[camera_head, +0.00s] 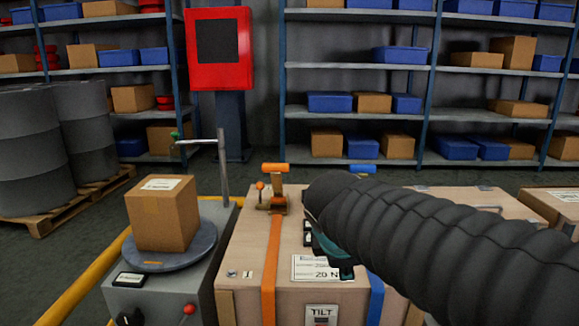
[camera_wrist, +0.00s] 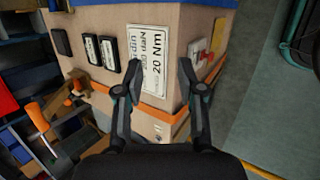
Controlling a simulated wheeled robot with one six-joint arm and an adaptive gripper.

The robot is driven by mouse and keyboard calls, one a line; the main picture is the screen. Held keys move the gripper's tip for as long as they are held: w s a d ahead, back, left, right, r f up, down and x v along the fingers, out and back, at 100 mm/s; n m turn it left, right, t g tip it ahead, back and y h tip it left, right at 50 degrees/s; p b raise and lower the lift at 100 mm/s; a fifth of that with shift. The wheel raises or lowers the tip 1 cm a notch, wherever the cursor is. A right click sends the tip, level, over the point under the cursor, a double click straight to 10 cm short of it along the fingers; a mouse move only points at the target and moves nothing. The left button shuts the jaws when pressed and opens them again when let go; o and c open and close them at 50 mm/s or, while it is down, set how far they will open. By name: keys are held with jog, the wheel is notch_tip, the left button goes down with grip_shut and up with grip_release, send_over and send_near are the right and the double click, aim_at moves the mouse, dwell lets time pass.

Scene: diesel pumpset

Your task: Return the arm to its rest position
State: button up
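My arm, in a black ribbed sleeve, reaches in from the right in the head view. My gripper (camera_head: 325,250) is over the wooden crate (camera_head: 245,245), near its white "20 N" label (camera_head: 316,268); its fingertips are partly hidden there. In the wrist view my gripper (camera_wrist: 160,85) has its two fingers spread apart with nothing between them. The crate (camera_wrist: 190,30) lies beyond the fingers, with its "20 Nm" label (camera_wrist: 148,55) showing and an orange strap (camera_wrist: 150,98) across it. I cannot tell whether the fingers touch the crate.
An orange-handled ratchet (camera_head: 275,190) stands on the crate. To its left, a cardboard box (camera_head: 162,215) sits on a round plate (camera_head: 185,258) on a grey machine. A metal post (camera_head: 222,165) rises behind. Drums (camera_head: 30,150), a red panel (camera_head: 219,50) and shelves stand farther back.

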jog(key=s+d+f+m+y, duration=0.1)
jog(key=s+f+m, duration=0.3)
jog(key=s+m, duration=0.4)
jog(key=s+d+f+m+g+y, duration=0.1)
jog(key=s+d+f+m, duration=0.2)
jog(key=s+m, duration=0.5)
jog(key=shift+d+f+m+y, duration=0.3)
jog(key=shift+d+f+m, duration=0.1)
jog(key=shift+d+m, duration=0.4)
